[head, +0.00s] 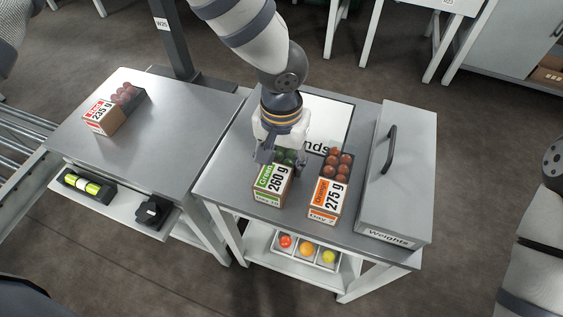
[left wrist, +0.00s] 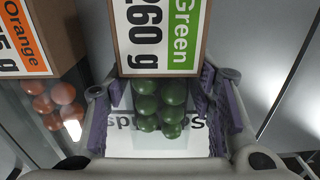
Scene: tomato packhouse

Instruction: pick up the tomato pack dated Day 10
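The green-labelled tomato pack (head: 271,182), marked Green 260 g, stands on the right-hand table. Its small day print is too blurred to read surely. Green tomatoes (left wrist: 158,105) fill its rear part. My left gripper (head: 279,152) is down over that rear part; in the left wrist view its fingers (left wrist: 158,118) are open, one on each side of the tomatoes, with narrow gaps. The orange-labelled pack (head: 328,190), 275 g, apparently Day 7, stands just right of it. A red-labelled pack (head: 107,112), 235 g, lies on the left table. My right gripper is out of view.
A grey box marked Weights (head: 396,205) with a black handle stands at the table's right side. A white sign (head: 325,118) lies behind the packs, partly hidden. A tray of coloured balls (head: 306,250) sits on the shelf below. The left table (head: 180,130) is mostly clear.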

